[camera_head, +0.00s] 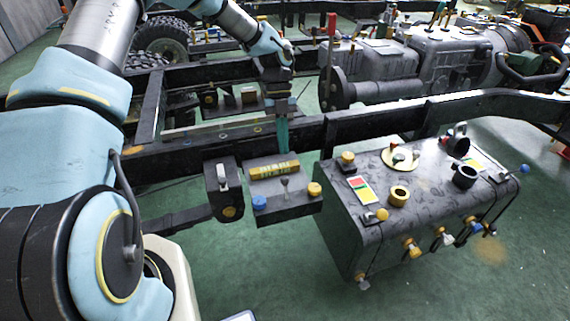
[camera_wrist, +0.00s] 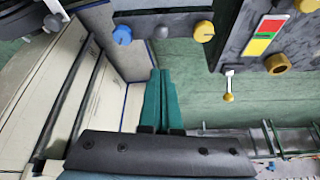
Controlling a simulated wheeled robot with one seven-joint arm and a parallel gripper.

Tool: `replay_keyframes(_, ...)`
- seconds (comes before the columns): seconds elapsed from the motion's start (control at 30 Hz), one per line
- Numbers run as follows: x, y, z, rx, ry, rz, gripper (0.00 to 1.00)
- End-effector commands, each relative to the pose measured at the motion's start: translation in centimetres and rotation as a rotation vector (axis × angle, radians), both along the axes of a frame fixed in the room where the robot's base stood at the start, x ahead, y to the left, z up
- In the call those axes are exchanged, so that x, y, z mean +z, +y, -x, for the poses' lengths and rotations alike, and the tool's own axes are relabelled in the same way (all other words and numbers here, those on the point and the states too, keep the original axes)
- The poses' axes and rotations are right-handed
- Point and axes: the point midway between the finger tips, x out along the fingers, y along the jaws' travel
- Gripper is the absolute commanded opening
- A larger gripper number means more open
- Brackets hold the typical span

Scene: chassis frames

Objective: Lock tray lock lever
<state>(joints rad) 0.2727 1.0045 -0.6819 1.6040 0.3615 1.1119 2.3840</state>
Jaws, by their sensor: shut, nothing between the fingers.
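A small dark tray-like panel (camera_head: 285,207) hangs on the chassis rail, with a short grey lever (camera_head: 285,184) standing up between a blue knob (camera_head: 259,202) and a yellow knob (camera_head: 314,189). No label shows which lever is the tray lock lever. In the wrist view, this lever (camera_wrist: 161,30) is at the top. My gripper (camera_head: 283,147) points down just behind the panel, apart from the lever. Its teal fingers (camera_wrist: 160,80) are together with nothing between them.
A small box with a white lever (camera_head: 222,175) is left of the panel. A large dark box (camera_head: 375,215) with knobs and yellow-tipped levers stands close on the right. The chassis rail (camera_head: 355,125) runs behind. Open green floor (camera_head: 250,265) lies in front.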

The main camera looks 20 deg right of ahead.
Motion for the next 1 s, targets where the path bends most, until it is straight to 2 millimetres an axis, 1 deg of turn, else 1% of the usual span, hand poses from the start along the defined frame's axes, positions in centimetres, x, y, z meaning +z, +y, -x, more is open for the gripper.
replay_keyframes(0.1, 1.3, -0.2, -0.7, 0.001, -0.002, 0.001, 0.0)
replay_keyframes(0.23, 2.1, -0.3, -1.0, 0.0, 0.001, 0.0, 0.0)
replay_keyframes(0.77, 2.4, -0.2, -1.1, 0.002, 0.001, -0.001, 0.0)
replay_keyframes(0.87, 2.6, 0.2, -1.2, 0.039, -0.014, -0.019, 0.0)
replay_keyframes(0.97, 3.1, 1.6, -1.4, 0.156, -0.052, -0.07, 0.0)
replay_keyframes(1.0, 3.3, 2.5, -1.5, 0.23, -0.075, -0.099, 0.0)
